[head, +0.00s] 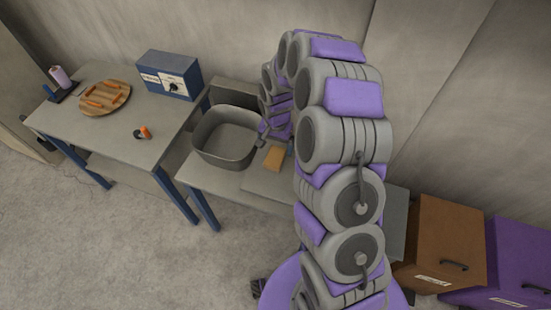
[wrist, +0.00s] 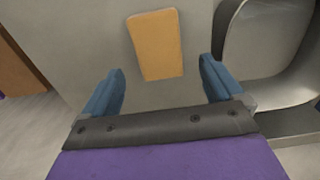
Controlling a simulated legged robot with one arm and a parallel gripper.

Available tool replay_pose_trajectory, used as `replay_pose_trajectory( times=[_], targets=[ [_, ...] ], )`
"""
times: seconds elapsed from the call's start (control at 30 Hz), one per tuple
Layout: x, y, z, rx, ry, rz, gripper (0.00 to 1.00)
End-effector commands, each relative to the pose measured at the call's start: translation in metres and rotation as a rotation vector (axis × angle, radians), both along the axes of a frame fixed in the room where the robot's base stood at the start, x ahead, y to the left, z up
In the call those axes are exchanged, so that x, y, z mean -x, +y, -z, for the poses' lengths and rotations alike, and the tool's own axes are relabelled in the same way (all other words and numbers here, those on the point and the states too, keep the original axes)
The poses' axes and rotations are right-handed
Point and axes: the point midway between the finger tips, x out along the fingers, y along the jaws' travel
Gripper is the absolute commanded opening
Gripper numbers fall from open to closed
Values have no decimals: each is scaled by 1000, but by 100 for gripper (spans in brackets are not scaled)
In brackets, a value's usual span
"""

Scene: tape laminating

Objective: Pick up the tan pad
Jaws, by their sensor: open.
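The tan pad (head: 273,158) lies flat on the grey surface to the right of the grey basin in the head view. In the wrist view the pad (wrist: 156,45) is a tan rectangle at the upper middle, beyond my fingertips and between their lines. My gripper (wrist: 160,78) is open and empty, with one blue finger to each side of the pad's line. The pad is apart from both fingers. In the head view my gripper (head: 262,140) is small and partly hidden by my arm, near the pad and the basin's right rim.
The grey basin (head: 222,160) stands beside the pad; its wall (wrist: 228,40) is close to my right finger in the wrist view. A table (head: 120,120) at left holds a round wooden board, a blue box (head: 170,75) and a small orange item. Brown and purple cabinets stand at right.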

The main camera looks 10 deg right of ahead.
Motion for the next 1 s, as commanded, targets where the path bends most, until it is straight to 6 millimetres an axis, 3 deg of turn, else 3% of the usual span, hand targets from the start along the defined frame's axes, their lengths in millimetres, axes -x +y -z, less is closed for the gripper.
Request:
replay_pose_trajectory(
  times=[0.4,0.63,1.0],
  targets=[
    [3,-1,49,-3,1,1,94],
    [3,0,50,-2,-1,0,94],
    [3,0,50,-1,-1,0,59]
  ],
)
